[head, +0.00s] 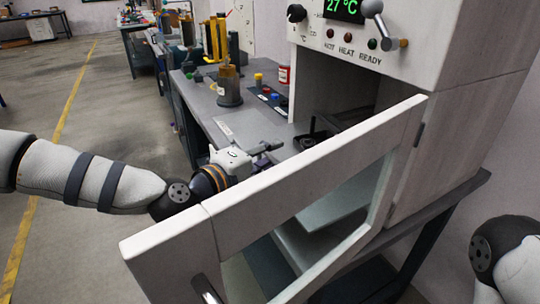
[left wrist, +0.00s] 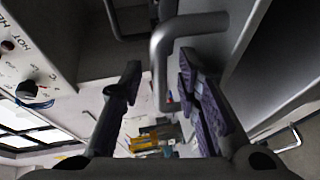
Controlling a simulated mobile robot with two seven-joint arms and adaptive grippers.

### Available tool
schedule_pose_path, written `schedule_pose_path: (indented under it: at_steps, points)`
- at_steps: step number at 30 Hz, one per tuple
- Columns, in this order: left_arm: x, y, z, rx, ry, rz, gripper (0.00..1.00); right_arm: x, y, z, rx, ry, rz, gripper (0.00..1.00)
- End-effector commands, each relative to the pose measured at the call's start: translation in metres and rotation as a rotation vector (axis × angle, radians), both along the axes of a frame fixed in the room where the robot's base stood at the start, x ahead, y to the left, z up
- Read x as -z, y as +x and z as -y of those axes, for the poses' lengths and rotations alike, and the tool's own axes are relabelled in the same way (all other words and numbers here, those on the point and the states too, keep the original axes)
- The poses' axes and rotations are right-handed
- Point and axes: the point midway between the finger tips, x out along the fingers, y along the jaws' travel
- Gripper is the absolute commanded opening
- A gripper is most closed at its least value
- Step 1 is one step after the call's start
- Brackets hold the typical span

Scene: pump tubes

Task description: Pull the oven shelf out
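The white oven (head: 450,110) stands at the right with its windowed door (head: 310,165) swung open toward me. My left gripper (head: 268,148) is behind the door's top edge, in front of the oven opening. In the left wrist view my left gripper (left wrist: 159,64) has its two fingers spread. A grey bent bar handle (left wrist: 162,50) shows between the fingers, nearer the right one; I cannot tell whether they touch. A dark bracket-like part, perhaps of the shelf (head: 312,136), shows at the opening. The door hides most of the shelf. My right gripper is out of view.
Open floor lies at the left, with a yellow line (head: 50,160).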

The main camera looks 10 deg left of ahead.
Motion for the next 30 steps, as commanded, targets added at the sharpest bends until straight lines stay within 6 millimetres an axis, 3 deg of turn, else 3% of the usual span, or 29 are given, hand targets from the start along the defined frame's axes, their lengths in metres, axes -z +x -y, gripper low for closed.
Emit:
schedule_pose_path:
  at_steps: [5,12,18,30]
  points:
    - [-0.002,-0.008,-0.006,-0.002,0.000,-0.001,0.30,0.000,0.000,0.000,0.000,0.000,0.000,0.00]
    - [-0.013,-0.061,-0.038,-0.002,-0.002,-0.001,0.30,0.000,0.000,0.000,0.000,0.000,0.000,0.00]
    - [-0.020,-0.094,-0.057,-0.002,-0.001,0.000,0.30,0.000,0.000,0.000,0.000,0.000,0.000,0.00]
    - [-0.021,-0.102,-0.061,0.000,0.000,0.000,0.30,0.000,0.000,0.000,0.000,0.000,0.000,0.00]
